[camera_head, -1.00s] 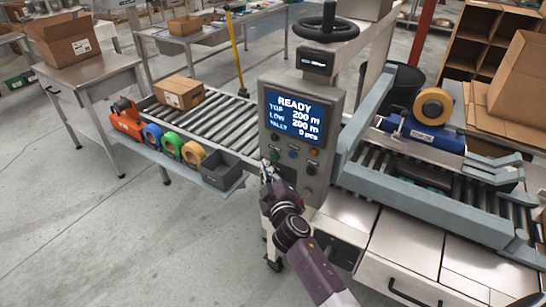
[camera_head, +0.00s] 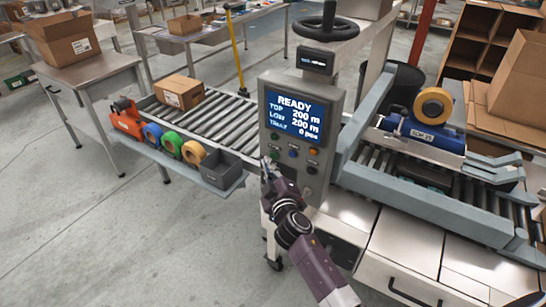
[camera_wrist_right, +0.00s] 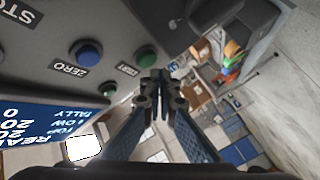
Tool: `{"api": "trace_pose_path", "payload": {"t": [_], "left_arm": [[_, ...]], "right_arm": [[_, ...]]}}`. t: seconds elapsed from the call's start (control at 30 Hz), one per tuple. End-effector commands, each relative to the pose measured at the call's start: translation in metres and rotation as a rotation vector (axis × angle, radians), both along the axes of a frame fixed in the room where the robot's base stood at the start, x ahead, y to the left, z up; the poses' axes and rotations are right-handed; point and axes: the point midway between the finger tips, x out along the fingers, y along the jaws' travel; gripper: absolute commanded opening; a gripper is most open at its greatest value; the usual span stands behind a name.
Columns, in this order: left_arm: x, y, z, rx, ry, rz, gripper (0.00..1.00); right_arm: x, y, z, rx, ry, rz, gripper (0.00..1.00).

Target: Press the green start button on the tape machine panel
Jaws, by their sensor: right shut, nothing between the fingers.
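The tape machine panel (camera_head: 266,125) is a grey upright box with a blue screen (camera_head: 294,114) reading READY. Its green start button (camera_head: 274,155) is at the lower left; in the right wrist view the green button (camera_wrist_right: 147,54) has a START label beside it. A blue ZERO button (camera_wrist_right: 87,52) is alongside. My right gripper (camera_head: 266,165) is at the panel's lower left edge, shut and empty. In the right wrist view its fingertips (camera_wrist_right: 154,76) are right by the green button; I cannot tell whether they touch it. My left gripper is not in view.
A small green lamp or button (camera_wrist_right: 108,89) and a STOP label are also on the panel. A grey bin (camera_head: 224,177) and several tape rolls stand on a shelf to the left. The roller conveyor (camera_head: 215,118) runs behind. A tape head (camera_head: 428,132) is at right.

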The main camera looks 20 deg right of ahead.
Motion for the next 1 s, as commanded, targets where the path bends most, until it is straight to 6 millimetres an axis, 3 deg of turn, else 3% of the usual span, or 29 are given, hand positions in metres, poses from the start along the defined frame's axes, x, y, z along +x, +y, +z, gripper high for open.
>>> {"api": "trace_pose_path", "payload": {"t": [1.0], "left_arm": [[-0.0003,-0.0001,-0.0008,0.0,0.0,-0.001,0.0]], "right_arm": [[0.0051,-0.0066,0.0001,0.0,0.0,0.0,0.0]]}}
